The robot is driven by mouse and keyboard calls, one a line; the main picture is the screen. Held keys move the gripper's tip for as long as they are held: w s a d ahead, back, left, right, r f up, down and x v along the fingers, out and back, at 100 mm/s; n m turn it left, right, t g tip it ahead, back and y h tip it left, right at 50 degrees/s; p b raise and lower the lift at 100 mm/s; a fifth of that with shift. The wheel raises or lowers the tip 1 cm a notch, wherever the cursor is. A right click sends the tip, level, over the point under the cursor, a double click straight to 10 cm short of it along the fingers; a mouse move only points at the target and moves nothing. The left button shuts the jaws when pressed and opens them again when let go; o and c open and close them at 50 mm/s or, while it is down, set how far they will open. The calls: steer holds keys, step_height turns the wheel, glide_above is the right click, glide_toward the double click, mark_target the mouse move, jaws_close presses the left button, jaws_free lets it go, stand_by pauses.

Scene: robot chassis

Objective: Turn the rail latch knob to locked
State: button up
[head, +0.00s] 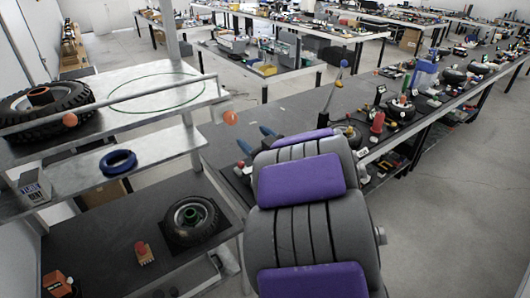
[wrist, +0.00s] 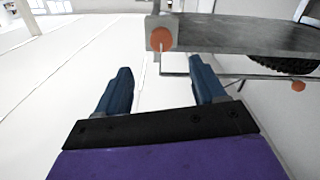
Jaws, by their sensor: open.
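A grey metal rail (head: 150,94) runs along the front of the upper shelf at left. One round orange knob (head: 70,119) sits on or by this rail at left. Another orange knob (head: 231,118) is at the shelf's right end. The wrist view shows an orange knob (wrist: 161,39) on the shelf end and a second one (wrist: 298,86) at the right near the thin rail. I cannot tell which is the latch knob or its setting. My gripper (head: 257,139), with blue fingers, is open and empty. In the wrist view its fingertips (wrist: 160,68) point towards the shelf-end knob, apart from it.
The upper shelf (head: 140,75) holds a large tyre (head: 48,104) and a green hoop (head: 155,92). A blue ring (head: 118,161) lies on the lower shelf. A small wheel (head: 190,217) lies below. A long cluttered bench (head: 400,115) stands right; floor at far right is clear.

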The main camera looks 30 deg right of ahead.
steer(key=shift+s+d+f+b, duration=0.1)
steer(key=shift+s+b, duration=2.2)
steer(key=shift+s, duration=0.05)
steer(key=shift+f, duration=0.1)
steer(key=s+a+f+m+g+h+b, duration=0.1)
steer(key=s+f+m+g+h+b, duration=0.15)
steer(key=s+f+g, duration=0.35)
steer(key=s+a+f+m+g+h+b, duration=0.1)
steer(key=s+a+f+m+g+h, duration=0.2)
steer(key=f, duration=0.4)
steer(key=s+a+f+n+g+y+b, duration=0.1)
steer(key=s+a+f+g, duration=0.3)
steer(key=s+a, duration=0.4)
steer(key=s+a+f+n+g+y, duration=0.1)
steer(key=s+a+f+g+y, duration=0.2)
steer(key=s, duration=1.2)
steer(key=a+g+y, duration=0.1)
steer(key=a+g, duration=0.2)
steer(key=a, duration=0.2)
steer(key=shift+f+n+g+b, duration=0.35)
steer(key=shift+g+b, duration=0.05)
